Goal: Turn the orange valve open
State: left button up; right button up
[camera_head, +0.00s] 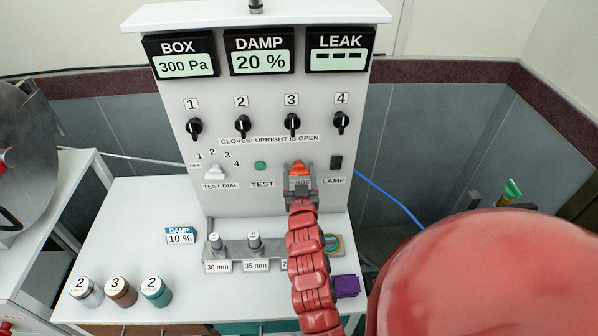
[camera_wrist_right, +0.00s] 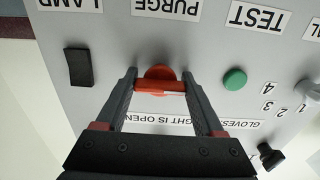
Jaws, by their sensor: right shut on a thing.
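The orange valve (camera_head: 298,168) is on the grey panel at the PURGE label, between the green TEST button and the LAMP switch. My right gripper (camera_head: 300,182) reaches up to it from below and partly covers its label. In the right wrist view the orange valve (camera_wrist_right: 160,74) sits between the two fingers of my right gripper (camera_wrist_right: 160,86), which are shut on its handle. The handle bar lies across from finger to finger there. My left gripper is not in view.
The panel has several black knobs (camera_head: 243,124), a white test dial (camera_head: 215,171), a green button (camera_head: 260,166) and a lamp switch (camera_head: 336,162). Displays read BOX 300 Pa, DAMP 20 % and LEAK dashes. Labelled jars (camera_head: 120,291) and a purple block (camera_head: 347,286) stand on the white table (camera_head: 130,215).

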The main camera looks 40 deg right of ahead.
jog(key=shift+f+b, duration=0.15)
jog(key=shift+b, duration=0.45)
jog(key=m+b, duration=0.6)
jog(key=b, duration=0.2)
jog(key=shift+f+m+b, duration=0.15)
jog(key=shift+m+b, duration=0.2)
jog(key=shift+m, duration=0.05)
jog(key=shift+m+b, duration=0.5)
jog(key=shift+m, duration=0.3)
jog(key=shift+m+b, duration=0.35)
jog(key=shift+m, duration=0.65)
jog(key=m, duration=0.2)
jog(key=shift+r+m, duration=0.2)
jog(key=shift+m, duration=2.4)
